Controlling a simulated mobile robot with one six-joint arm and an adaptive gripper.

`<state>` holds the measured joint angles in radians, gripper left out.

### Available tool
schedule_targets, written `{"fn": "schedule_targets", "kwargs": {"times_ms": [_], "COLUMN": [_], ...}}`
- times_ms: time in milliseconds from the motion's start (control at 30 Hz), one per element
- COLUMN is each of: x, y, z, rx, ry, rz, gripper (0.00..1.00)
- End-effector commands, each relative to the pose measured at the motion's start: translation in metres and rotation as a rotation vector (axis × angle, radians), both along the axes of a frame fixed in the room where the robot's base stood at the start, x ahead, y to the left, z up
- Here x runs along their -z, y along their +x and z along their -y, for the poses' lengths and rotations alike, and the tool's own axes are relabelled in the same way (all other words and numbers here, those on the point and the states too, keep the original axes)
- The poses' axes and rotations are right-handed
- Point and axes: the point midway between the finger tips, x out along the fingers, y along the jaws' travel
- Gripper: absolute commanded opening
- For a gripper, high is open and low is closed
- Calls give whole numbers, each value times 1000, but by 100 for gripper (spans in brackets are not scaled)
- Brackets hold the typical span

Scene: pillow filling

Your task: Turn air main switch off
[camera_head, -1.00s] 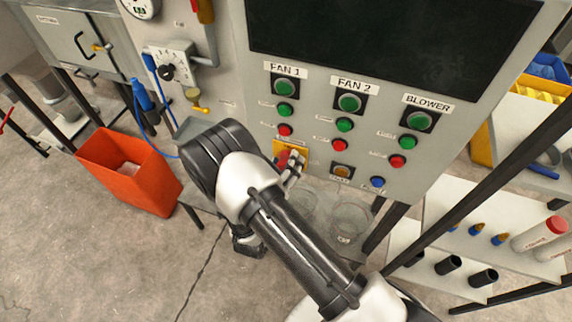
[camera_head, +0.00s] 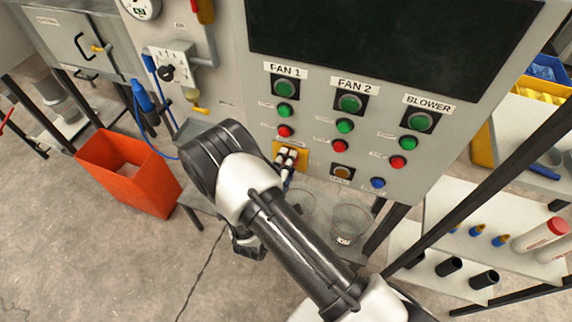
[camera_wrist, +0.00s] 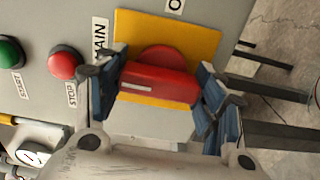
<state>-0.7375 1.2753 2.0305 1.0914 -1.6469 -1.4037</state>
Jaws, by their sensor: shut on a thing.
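The main switch is a red rotary handle (camera_wrist: 158,84) on a yellow plate (camera_wrist: 205,42), with a partly covered "MAIN" label beside it in the wrist view. My gripper (camera_wrist: 164,76) has a blue-padded finger on each side of the handle and is shut on it. In the head view, my gripper (camera_head: 289,158) is at the yellow plate (camera_head: 278,148) at the lower left of the panel's button area. It hides the red handle there.
Green and red FAN 1, FAN 2 and BLOWER buttons sit above and right of the switch, with a red stop button (camera_wrist: 64,63) close by. An orange bin (camera_head: 125,170) stands at left. Clear beakers (camera_head: 350,222) stand below the panel. Shelves are at right.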

Motion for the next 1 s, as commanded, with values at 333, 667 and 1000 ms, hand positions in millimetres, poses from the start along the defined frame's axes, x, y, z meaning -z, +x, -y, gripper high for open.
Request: {"fn": "schedule_targets", "kwargs": {"times_ms": [333, 667, 1000], "x": [0, 0, 0], "y": [0, 0, 0], "z": [0, 0, 0], "rx": [0, 0, 0], "ry": [-36, -37, -35], "rz": [-12, -12, -13], "gripper": [39, 67, 83]}}
